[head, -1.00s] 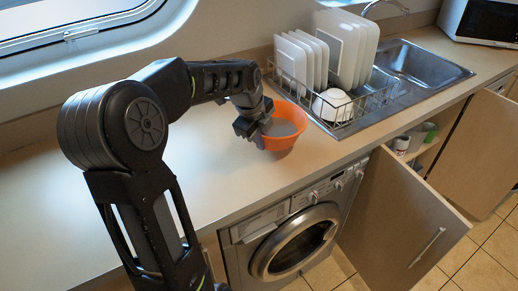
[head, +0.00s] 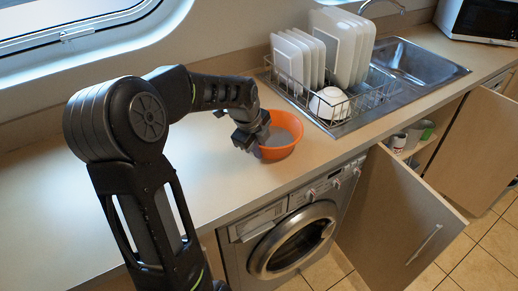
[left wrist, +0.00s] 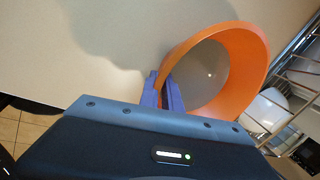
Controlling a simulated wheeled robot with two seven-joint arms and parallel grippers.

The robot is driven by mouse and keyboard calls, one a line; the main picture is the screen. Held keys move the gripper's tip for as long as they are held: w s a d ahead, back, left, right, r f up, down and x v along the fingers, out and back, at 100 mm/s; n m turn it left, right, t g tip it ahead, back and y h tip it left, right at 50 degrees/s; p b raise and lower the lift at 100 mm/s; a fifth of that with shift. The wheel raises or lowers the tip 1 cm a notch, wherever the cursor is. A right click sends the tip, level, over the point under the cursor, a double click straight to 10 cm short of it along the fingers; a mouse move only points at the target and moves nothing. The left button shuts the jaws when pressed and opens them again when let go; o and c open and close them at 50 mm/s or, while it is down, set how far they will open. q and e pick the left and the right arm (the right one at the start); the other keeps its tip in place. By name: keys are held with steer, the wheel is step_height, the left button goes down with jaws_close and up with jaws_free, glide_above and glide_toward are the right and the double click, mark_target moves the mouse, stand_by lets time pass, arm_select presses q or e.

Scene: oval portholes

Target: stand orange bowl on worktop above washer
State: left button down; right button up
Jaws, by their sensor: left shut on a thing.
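The orange bowl (head: 281,151) is upright at the worktop (head: 215,185) above the washer (head: 285,243), beside the dish rack. My left gripper (head: 257,146) is at the bowl's left side. In the left wrist view its blue fingers (left wrist: 163,94) are shut on the near rim of the bowl (left wrist: 257,62), one finger inside and one outside. I cannot tell for sure whether the bowl's base touches the worktop. My right gripper is not in view.
A wire dish rack (head: 352,112) with white plates and a white bowl (head: 329,103) stands right behind the orange bowl. A metal sink (head: 420,66) lies beyond. A cupboard door (head: 398,215) hangs open beside the washer. The worktop's left part is clear.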

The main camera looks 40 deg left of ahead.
arm_select(q)
steer(key=c, duration=1.6)
jaws_free()
steer(key=shift+o, duration=0.2)
steer(key=v, duration=1.2)
steer(key=shift+b, duration=0.35)
